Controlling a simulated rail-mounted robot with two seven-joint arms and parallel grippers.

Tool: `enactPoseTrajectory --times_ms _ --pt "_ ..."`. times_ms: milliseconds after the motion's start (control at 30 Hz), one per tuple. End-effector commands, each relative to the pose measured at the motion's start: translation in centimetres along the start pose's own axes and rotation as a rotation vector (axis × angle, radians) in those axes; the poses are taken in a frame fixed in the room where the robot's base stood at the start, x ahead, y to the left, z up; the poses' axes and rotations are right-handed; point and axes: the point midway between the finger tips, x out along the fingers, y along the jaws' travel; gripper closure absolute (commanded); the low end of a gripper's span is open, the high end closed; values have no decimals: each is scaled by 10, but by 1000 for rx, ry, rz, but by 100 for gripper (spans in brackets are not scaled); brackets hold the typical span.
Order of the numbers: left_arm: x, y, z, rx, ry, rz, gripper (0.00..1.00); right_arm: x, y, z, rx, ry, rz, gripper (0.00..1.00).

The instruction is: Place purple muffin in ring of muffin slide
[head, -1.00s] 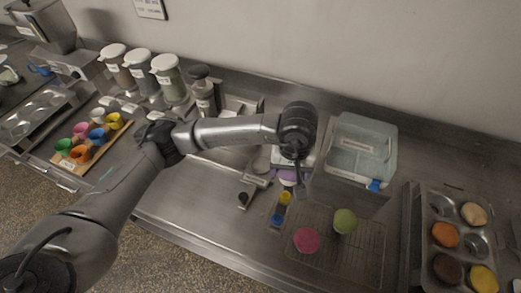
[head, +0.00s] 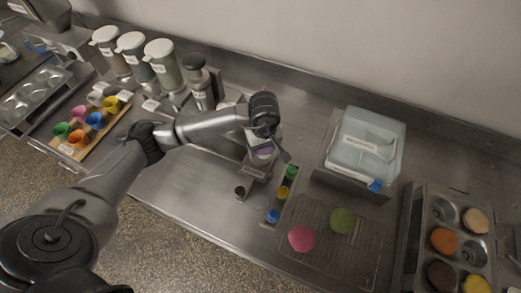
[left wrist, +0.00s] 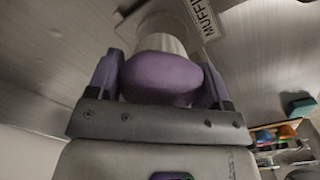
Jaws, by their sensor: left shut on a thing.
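The purple muffin (left wrist: 168,72) is between the two fingers of my left gripper (left wrist: 162,82), which is shut on it. In the head view the muffin (head: 265,151) shows as a small purple patch below the wrist of my left gripper (head: 268,148). It is over or at the muffin slide (head: 257,168), a metal piece with a dark round knob at its front end. A pale round wall lies just beyond the muffin in the left wrist view, near a label reading "MUFFI". I cannot tell whether the muffin is inside the ring. My right gripper is not in view.
A strip with green, yellow and blue buttons (head: 283,192) lies right of the slide. A rack (head: 331,252) holds a pink (head: 301,238) and a green muffin (head: 343,220). A clear-lidded box (head: 366,150) and a muffin tin (head: 447,262) stand right. Canisters (head: 163,62) stand back left.

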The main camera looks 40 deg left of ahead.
Motion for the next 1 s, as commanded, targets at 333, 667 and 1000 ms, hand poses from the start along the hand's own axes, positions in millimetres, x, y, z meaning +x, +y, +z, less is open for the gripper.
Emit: enactPoseTrajectory --times_ms 333,667,1000 --pt "12 -6 -13 1 0 0 40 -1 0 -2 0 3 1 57" --pt "48 -6 -12 1 -1 -1 40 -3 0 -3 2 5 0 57" --pt "51 -6 -13 2 1 1 40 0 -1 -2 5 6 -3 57"
